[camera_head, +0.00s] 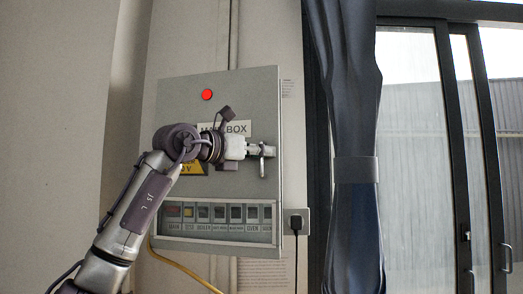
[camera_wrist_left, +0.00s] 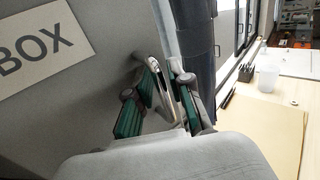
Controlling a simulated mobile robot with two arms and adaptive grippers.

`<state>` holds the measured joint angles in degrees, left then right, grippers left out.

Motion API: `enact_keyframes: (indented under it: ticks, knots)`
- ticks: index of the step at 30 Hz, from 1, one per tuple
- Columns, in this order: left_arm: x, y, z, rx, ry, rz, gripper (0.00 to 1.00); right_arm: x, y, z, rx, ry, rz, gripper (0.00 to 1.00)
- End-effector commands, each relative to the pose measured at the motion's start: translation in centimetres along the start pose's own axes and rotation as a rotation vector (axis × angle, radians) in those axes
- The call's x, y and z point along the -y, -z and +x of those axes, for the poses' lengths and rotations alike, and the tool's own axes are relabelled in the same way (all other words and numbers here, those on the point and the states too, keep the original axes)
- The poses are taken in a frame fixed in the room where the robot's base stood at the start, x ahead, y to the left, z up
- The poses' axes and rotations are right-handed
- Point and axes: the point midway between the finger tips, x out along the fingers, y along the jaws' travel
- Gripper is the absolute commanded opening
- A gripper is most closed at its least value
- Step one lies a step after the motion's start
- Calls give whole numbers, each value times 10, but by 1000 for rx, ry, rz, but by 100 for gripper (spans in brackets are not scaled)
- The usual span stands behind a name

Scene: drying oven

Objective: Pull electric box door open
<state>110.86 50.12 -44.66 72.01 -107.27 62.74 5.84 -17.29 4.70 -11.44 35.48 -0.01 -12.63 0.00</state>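The grey electric box (camera_head: 180,105) hangs on the wall with its door flush. The door has a red light (camera_head: 207,94), a label partly hidden by my arm, and a metal handle (camera_head: 262,166) near its right edge. My left gripper (camera_head: 262,150) comes in from the left at the handle. In the left wrist view, the green-padded fingers of the left gripper (camera_wrist_left: 160,88) are drawn close together on both sides of the handle (camera_wrist_left: 154,66), and look shut on it. My right gripper is not in view.
A row of switches (camera_head: 220,213) sits low on the box front. A plug in a socket (camera_head: 296,222), a dark curtain (camera_head: 355,120) and glass doors (camera_head: 415,150) are to the right. A yellow cable (camera_head: 185,268) runs below. The wrist view shows a table with a cup (camera_wrist_left: 267,78).

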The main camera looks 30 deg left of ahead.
Motion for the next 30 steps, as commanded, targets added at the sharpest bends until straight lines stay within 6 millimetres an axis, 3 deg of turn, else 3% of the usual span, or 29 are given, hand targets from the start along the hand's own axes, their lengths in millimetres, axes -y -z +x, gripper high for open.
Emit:
enact_keyframes:
  ticks: [4, 8, 23, 30]
  knots:
    - [0, 0, 0, 0, 0, 0, 19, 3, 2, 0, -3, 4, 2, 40]
    - [0, 0, 0, 0, 0, 0, 0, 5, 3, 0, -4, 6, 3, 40]
    - [1, 0, -4, 0, 10, 0, 0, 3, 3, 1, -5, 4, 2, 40]
    - [10, 0, -34, 0, 88, 0, 0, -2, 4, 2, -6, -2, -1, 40]
